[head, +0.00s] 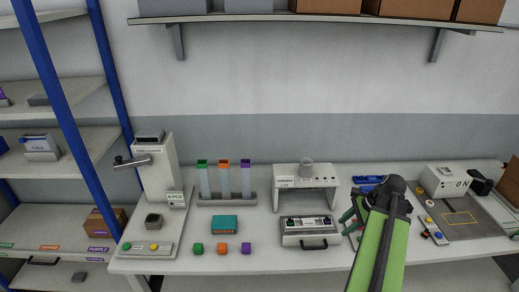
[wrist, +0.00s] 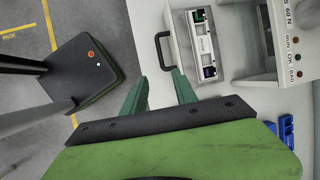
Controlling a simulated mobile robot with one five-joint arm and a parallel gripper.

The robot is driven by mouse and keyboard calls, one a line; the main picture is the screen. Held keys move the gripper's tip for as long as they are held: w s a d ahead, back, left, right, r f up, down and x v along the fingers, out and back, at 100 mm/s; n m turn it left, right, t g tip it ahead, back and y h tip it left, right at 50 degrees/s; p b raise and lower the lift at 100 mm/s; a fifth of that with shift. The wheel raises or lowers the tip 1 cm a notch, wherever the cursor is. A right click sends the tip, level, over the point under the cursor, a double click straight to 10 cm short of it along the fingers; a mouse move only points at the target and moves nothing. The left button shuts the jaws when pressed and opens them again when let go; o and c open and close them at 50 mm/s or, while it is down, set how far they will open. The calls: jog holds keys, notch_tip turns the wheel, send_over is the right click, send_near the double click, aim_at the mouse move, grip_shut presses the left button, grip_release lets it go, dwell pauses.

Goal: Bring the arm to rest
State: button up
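My gripper (head: 347,222) is at the end of my green arm, over the right-centre part of the white bench. In the wrist view its two teal fingers (wrist: 159,76) stand apart with only pale bench between them, so it is open and empty. The fingertips are beside the dark handle (wrist: 160,50) of a grey case (wrist: 204,45) and do not visibly touch it. In the head view the case (head: 312,241) is just left of my gripper. The arm hides part of the bench behind it.
Blue trays (head: 368,181) lie behind my arm. Orange (head: 222,248), green (head: 197,249) and purple (head: 246,248) blocks sit near a teal box (head: 224,224). A lever machine (head: 160,170) is left. Open floor lies beyond the bench edge.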

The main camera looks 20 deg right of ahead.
jog(key=w+a+f+n+g+b, duration=0.15)
jog(key=w+a, duration=0.25)
jog(key=a, duration=0.4)
jog(key=w+a+f+n+b, duration=0.2)
jog(key=w+a, duration=0.2)
jog(key=a, duration=0.3)
jog(key=w+a+f+n+g+b, duration=0.15)
jog(key=w+a, duration=0.25)
jog(key=a, duration=0.4)
jog(key=a+f+n+h+b, duration=0.1)
jog(key=a+f+n, duration=0.1)
jog(key=a+n, duration=0.6)
jog(key=a+f+n+h+b, duration=0.2)
jog(key=a+f+n, duration=0.1)
jog(key=a+n, duration=0.5)
jog(key=shift+a+f+n+g, duration=0.15)
jog(key=shift+f+n+g, duration=0.05)
jog(key=shift+n+g, duration=0.25)
